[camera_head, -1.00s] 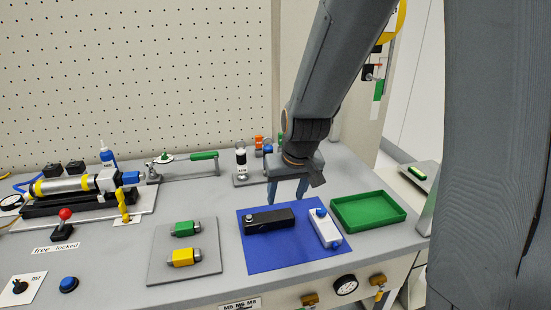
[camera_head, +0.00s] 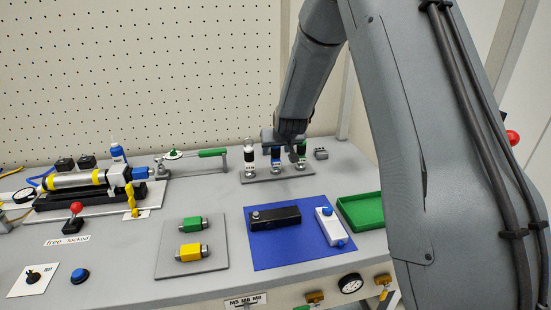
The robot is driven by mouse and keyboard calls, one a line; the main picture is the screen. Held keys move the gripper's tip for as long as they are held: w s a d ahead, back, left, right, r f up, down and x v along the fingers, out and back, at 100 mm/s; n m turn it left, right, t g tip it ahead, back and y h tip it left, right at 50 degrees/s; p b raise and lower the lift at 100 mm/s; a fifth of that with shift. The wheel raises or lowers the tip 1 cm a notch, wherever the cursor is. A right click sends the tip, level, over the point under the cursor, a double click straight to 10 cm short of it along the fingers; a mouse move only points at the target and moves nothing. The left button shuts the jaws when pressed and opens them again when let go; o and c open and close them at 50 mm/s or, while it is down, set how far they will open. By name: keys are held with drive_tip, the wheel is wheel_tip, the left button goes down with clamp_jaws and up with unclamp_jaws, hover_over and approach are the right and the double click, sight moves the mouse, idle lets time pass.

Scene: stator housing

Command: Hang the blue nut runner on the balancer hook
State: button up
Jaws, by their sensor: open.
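Three upright tools stand in a rack (camera_head: 262,178) at the back of the bench. The middle one has a blue band (camera_head: 275,157) and looks like the blue nut runner. A pale-topped tool (camera_head: 250,160) stands left of it and a green-banded one (camera_head: 301,152) right of it. My gripper (camera_head: 286,138) is open at the tops of the blue and green tools, partly hidden by its own wrist. I cannot tell whether it touches either. The balancer hook is not visible now.
A grey plate (camera_head: 205,262) holds green and yellow parts. A green-handled clamp (camera_head: 212,153) stands left of the rack.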

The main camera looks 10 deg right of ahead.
drive_tip(key=shift+p+x, duration=0.35)
drive_tip(key=shift+x, duration=1.1)
drive_tip(key=shift+c, duration=0.3)
drive_tip(key=shift+r, duration=0.1)
clamp_jaws()
